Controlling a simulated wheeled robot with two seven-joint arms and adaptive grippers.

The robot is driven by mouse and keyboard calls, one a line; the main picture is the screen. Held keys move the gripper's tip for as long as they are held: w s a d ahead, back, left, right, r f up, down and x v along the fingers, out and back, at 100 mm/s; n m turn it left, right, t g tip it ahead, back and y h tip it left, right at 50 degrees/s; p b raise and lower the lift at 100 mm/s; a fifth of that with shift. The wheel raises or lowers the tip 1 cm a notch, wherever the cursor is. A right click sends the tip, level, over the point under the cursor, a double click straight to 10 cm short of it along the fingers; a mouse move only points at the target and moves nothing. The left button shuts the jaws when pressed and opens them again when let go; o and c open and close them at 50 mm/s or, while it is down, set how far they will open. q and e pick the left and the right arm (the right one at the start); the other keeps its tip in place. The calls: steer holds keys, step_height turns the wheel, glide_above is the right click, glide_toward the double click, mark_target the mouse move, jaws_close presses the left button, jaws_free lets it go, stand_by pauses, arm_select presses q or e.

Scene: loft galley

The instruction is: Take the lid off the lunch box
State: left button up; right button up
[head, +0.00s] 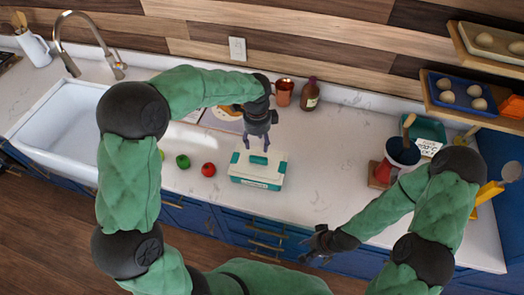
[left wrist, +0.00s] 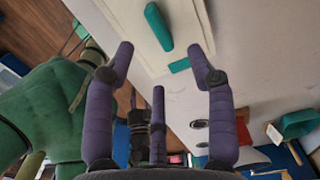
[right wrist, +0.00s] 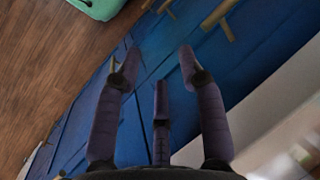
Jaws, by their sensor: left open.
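The lunch box (head: 256,183) stands on the white counter, cream with teal trim. Its cream lid (left wrist: 128,18) is on it, with a teal handle (left wrist: 158,27) on top; the handle also shows in the head view (head: 258,160). My left gripper (head: 258,147) points down just above the lid handle, with its fingers apart and nothing between them. In the left wrist view the handle lies beyond the fingertips (left wrist: 160,62). My right gripper (head: 310,243) is empty and spread near the counter's front edge; in the right wrist view its fingers (right wrist: 158,55) are apart over blue cabinet fronts.
A red apple (head: 208,169) and a green apple (head: 183,161) lie left of the box. A copper mug (head: 284,92) and a brown bottle (head: 310,96) stand behind. The counter just right of the box is clear.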

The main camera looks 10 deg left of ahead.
mark_target(258, 158)
arm_select(q)
steer(key=f, duration=1)
steer(key=shift+s+f, duration=0.3)
jaws_close()
